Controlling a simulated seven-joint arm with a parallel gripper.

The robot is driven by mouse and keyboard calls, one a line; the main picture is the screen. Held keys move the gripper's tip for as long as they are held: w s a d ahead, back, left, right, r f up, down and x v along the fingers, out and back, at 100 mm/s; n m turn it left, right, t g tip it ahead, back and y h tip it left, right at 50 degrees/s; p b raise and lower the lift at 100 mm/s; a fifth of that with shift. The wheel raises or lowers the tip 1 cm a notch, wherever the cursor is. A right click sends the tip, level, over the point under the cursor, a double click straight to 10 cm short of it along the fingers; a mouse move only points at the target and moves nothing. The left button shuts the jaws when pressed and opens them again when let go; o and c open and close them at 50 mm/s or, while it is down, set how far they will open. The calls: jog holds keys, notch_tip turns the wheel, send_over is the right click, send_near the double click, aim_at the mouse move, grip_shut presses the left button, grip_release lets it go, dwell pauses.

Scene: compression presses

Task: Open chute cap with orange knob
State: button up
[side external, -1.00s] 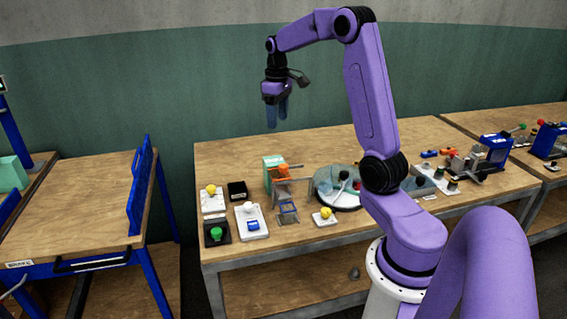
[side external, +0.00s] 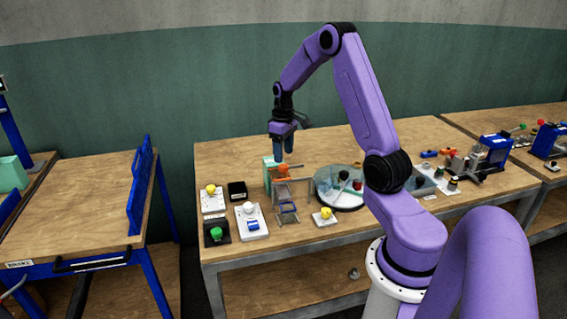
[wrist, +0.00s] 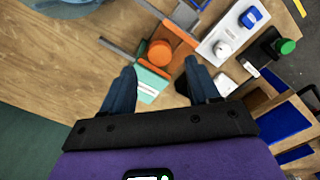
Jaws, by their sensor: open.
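The orange knob (wrist: 160,53) shows in the wrist view just beyond my fingertips, on an orange bar that looks like the chute cap (wrist: 178,34). In the side view the orange part (side external: 283,171) sits on top of a small grey-framed fixture beside a pale green box (side external: 268,162). The green box (wrist: 152,82) also shows between my fingers in the wrist view. My gripper (side external: 285,155) points down just above the orange part, apart from it as far as I can tell. In the wrist view my gripper (wrist: 155,80) is open, with nothing between the fingers touching them.
Bare wooden tabletop (side external: 225,155) lies behind and left.

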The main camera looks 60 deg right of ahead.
aim_at(284, 165)
jog(key=shift+f, duration=2.35)
